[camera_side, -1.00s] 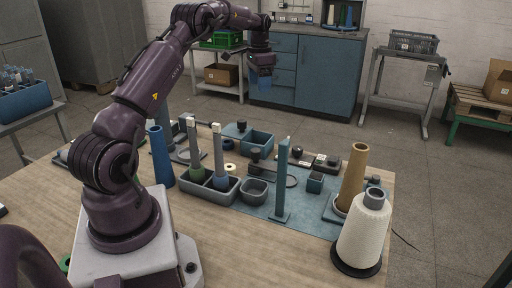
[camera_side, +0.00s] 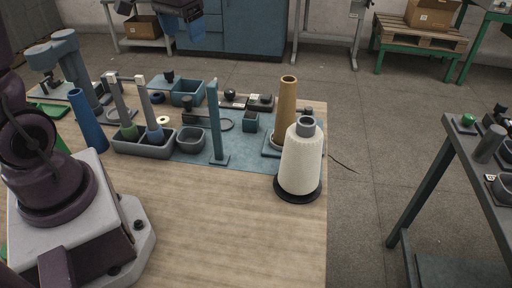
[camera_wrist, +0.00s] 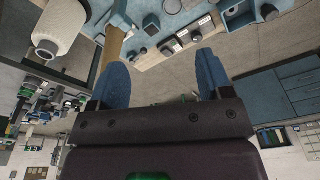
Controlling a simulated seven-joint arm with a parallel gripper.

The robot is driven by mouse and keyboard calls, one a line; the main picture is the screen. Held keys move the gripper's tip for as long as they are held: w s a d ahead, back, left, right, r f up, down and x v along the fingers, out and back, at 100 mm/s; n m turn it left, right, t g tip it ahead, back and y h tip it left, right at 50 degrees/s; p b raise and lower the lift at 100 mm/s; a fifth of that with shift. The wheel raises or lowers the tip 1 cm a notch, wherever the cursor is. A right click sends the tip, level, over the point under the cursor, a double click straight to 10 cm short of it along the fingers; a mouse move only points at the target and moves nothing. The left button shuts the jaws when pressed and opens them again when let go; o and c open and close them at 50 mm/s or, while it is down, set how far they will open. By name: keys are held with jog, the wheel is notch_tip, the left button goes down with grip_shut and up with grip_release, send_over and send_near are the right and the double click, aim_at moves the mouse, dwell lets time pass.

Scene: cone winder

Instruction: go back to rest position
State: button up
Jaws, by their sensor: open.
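My gripper (camera_side: 183,35) shows at the top edge of the side view, high above the far side of the worktable (camera_side: 190,220), partly cut off. In the wrist view its two blue fingers (camera_wrist: 162,80) stand wide apart with nothing between them. It touches nothing. A white yarn cone (camera_side: 302,160) stands upright on a dark round base at the table's right edge; it also shows in the wrist view (camera_wrist: 60,25). A tan cone tube (camera_side: 285,110) stands upright just behind it.
A blue mat (camera_side: 245,153) carries a blue post (camera_side: 215,125), a grey bin (camera_side: 191,138) and a blue box (camera_side: 187,92). A grey tray (camera_side: 130,148) holds two upright spindles. A blue tube (camera_side: 87,122) stands at left. The table's front is clear.

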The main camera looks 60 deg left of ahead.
jog(key=s+d+r+m+t, duration=0.3)
jog(key=s+d+t, duration=0.1)
jog(key=s+d, duration=0.8)
jog(key=shift+d+r+m+h, duration=0.15)
jog(key=shift+d+m+h, duration=0.2)
jog(key=shift+d, duration=0.75)
